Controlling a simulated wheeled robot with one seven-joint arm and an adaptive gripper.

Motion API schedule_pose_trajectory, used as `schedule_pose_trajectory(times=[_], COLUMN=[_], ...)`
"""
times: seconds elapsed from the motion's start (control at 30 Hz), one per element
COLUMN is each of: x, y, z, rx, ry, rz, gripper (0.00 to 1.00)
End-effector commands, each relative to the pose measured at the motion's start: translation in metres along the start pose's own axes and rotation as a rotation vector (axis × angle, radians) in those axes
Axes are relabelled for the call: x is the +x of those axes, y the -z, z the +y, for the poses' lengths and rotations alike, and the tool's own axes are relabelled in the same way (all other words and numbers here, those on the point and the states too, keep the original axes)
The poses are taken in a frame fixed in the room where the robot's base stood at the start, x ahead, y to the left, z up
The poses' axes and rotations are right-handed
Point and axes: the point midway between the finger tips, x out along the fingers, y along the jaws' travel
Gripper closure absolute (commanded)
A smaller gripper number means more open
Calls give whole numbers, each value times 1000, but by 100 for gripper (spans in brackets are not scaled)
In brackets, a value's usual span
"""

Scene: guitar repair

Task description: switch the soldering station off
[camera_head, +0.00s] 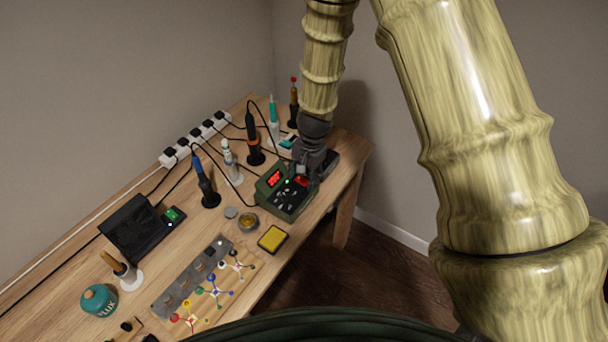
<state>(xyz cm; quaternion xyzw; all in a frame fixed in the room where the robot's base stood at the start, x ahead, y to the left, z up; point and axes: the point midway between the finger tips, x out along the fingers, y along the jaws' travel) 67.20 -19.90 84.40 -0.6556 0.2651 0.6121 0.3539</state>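The soldering station (286,204) is a dark green box with a black sloping front, near the table's right-hand edge. Its display (274,177) glows red and a small green light (287,181) is lit. A red part, which looks like a rocker switch (301,181), shows on its right side. My gripper (309,178) comes down from above at the station's right rear, close to that red part. Whether it touches is unclear. The fingertips are small, dark and partly hidden, so I cannot tell whether they are open or shut.
Several irons in stands, including a blue one (204,180) and an orange-ringed one (253,135), stand left and behind. A power strip (194,138) with cables runs along the wall. A yellow sponge (272,238) and brass tin (248,221) lie in front. A black device (135,230) sits left.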

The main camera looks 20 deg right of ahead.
Motion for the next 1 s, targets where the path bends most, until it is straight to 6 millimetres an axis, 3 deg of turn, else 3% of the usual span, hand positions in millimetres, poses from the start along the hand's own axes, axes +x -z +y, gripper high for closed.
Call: schedule_pose_trajectory(times=[0.03,0.17,0.2,1.0], x=[0,0,0,-1], y=[0,0,0,0], z=[0,0,0,-4], rx=[0,0,0,-2], ry=[0,0,0,-164], rz=[0,0,0,0], gripper=[61,85,87,86])
